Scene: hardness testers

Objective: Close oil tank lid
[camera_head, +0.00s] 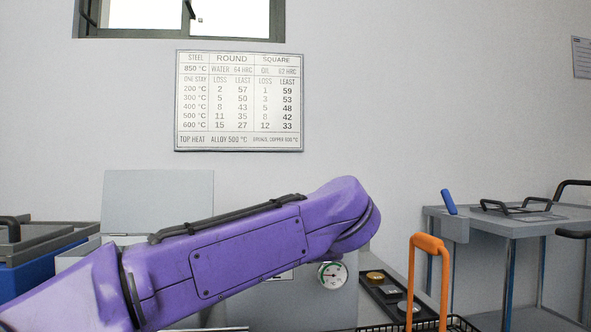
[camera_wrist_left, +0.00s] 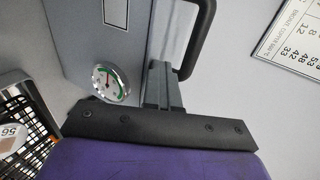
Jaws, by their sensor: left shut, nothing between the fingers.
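The grey oil tank (camera_head: 300,300) stands behind my purple left arm, with a round green-and-white gauge (camera_head: 333,274) on its front. A flat grey panel (camera_head: 158,200), which looks like the raised lid, stands upright behind the arm; its lower part is partly hidden. In the left wrist view, the picture is turned sideways, and the tank front (camera_wrist_left: 80,30) and gauge (camera_wrist_left: 108,83) show beside my left gripper (camera_wrist_left: 163,68). The gripper is shut and empty, close to a black bar handle (camera_wrist_left: 205,40). I cannot tell whether they touch. My right gripper is out of view.
An orange handle (camera_head: 430,245) rises from a black wire basket (camera_head: 460,322) at front right. A dark tray (camera_head: 395,295) with small round pieces lies beside the tank. A grey table (camera_head: 520,225) stands at right, and a blue container (camera_head: 40,270) at left.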

